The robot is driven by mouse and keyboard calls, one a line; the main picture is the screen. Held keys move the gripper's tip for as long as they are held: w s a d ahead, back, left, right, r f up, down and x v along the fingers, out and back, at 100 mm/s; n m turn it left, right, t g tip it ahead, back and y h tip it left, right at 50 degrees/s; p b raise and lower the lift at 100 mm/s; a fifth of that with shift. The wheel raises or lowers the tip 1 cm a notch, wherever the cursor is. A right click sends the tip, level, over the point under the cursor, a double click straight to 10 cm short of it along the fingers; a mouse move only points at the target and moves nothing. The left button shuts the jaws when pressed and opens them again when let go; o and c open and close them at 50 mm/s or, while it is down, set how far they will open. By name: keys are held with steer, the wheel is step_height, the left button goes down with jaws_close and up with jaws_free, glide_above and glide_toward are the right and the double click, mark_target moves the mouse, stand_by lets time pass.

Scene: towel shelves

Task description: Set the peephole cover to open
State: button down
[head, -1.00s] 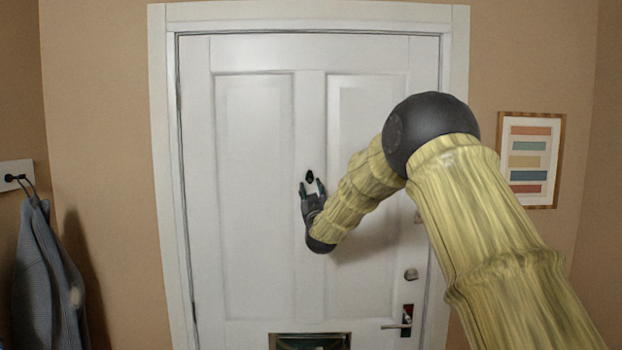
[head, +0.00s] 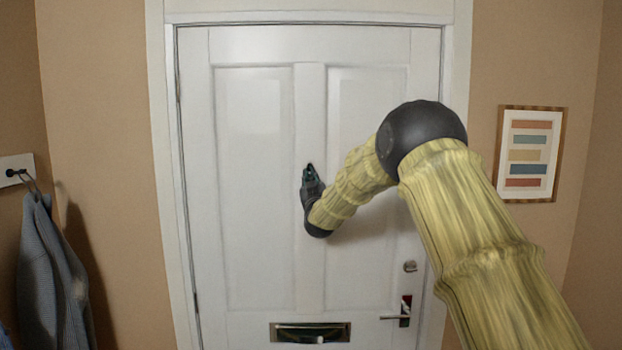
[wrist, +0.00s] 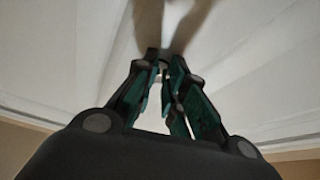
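The white door (head: 260,200) faces me. The peephole cover (head: 310,166), a small dark piece on the door's central upright, is mostly hidden by my fingers. My gripper (head: 309,172) is at the cover, its fingers pointing up toward the door and drawn close together. In the wrist view my gripper (wrist: 166,70) has its green-padded fingertips nearly meeting, with a small piece in the narrow gap between them. I cannot tell the cover's exact position.
A lever handle (head: 396,317) and a round lock (head: 410,266) sit low on the door's right side, with a letter slot (head: 310,332) below. A jacket (head: 50,275) hangs at left; a framed picture (head: 529,154) hangs at right.

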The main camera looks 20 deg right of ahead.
steer(key=shift+f+m+b, duration=0.15)
steer(key=shift+m+b, duration=0.35)
steer(key=shift+b, duration=0.3)
steer(key=a+r+m+g+h+b, duration=0.1)
steer(key=m+h+b, duration=0.1)
steer(key=m+b, duration=0.2)
steer(key=a+m+g+h+b, duration=0.1)
steer(key=m+g+h+b, duration=0.1)
steer(key=m, duration=0.5)
steer(key=w+a+r+m+g+h+b, duration=0.1)
steer(key=m+h+b, duration=0.2)
steer(key=m+b, duration=0.2)
steer(key=shift+a+r+m+g+h+b, duration=0.3)
steer(key=shift+m+g+h, duration=0.1)
steer(key=shift+m, duration=0.4)
steer(key=m, duration=0.1)
steer(key=r+m+g, duration=0.1)
steer(key=m, duration=0.1)
steer(key=shift+a, duration=0.15)
steer(key=shift+r+m+g, duration=0.25)
steer(key=shift+m+g, duration=0.1)
steer(key=shift+m, duration=0.45)
steer(key=shift+r+m+g, duration=0.25)
steer(key=shift+m+g, duration=0.1)
steer(key=shift+m, duration=0.45)
